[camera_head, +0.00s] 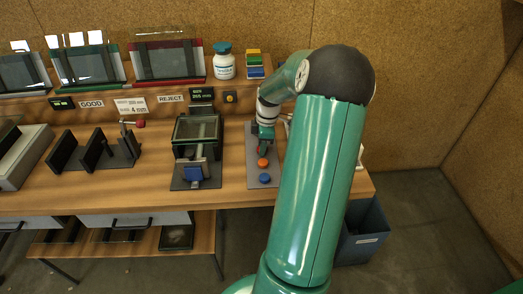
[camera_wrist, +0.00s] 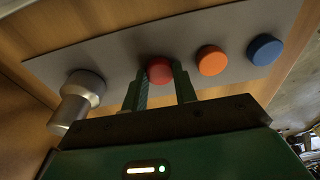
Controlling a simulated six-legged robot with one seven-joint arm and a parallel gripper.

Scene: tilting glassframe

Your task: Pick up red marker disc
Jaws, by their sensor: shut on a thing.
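The red marker disc (camera_wrist: 160,71) is on the grey plate (camera_wrist: 118,51), between the fingers of my gripper (camera_wrist: 161,88) in the wrist view. My gripper is shut on the disc, one finger at each side. In the head view my gripper (camera_head: 263,146) is over the grey plate (camera_head: 252,172), and only a little red shows below the fingers. I cannot tell whether the disc still touches the plate.
An orange disc (camera_wrist: 211,60) and a blue disc (camera_wrist: 265,49) lie to the right of the red one. A silver metal knob (camera_wrist: 81,92) stands at the plate's left. A glass-topped fixture (camera_head: 197,150) stands left of the plate in the head view.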

